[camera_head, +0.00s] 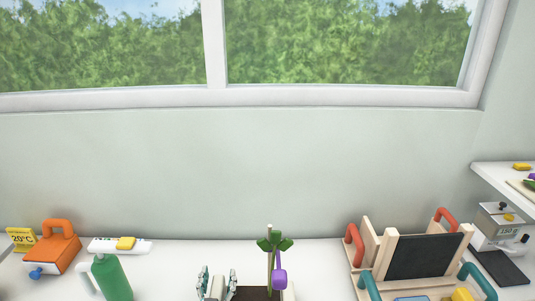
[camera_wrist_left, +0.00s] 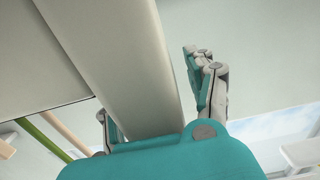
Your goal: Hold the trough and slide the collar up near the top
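The trough (camera_head: 289,294) is at the bottom edge of the head view, holding dark soil and mostly cut off. A green-leaved plant (camera_head: 275,242) and a thin stake rise from it. The purple collar (camera_head: 279,280) is low beside the stem, below the leaves. My left gripper (camera_head: 217,284) is at the trough's left end, its fingers apart. In the left wrist view, a pale bar-like part (camera_wrist_left: 125,60), seemingly of the trough, lies between the fingers. A gap shows between it and the right-hand finger. My right gripper is in neither view.
A green watering can (camera_head: 110,278) and an orange-handled box (camera_head: 53,248) stand at the left. A wooden rack with a dark panel (camera_head: 425,256) stands at the right. The counter (camera_head: 180,262) between can and trough is clear. A wall and window are behind.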

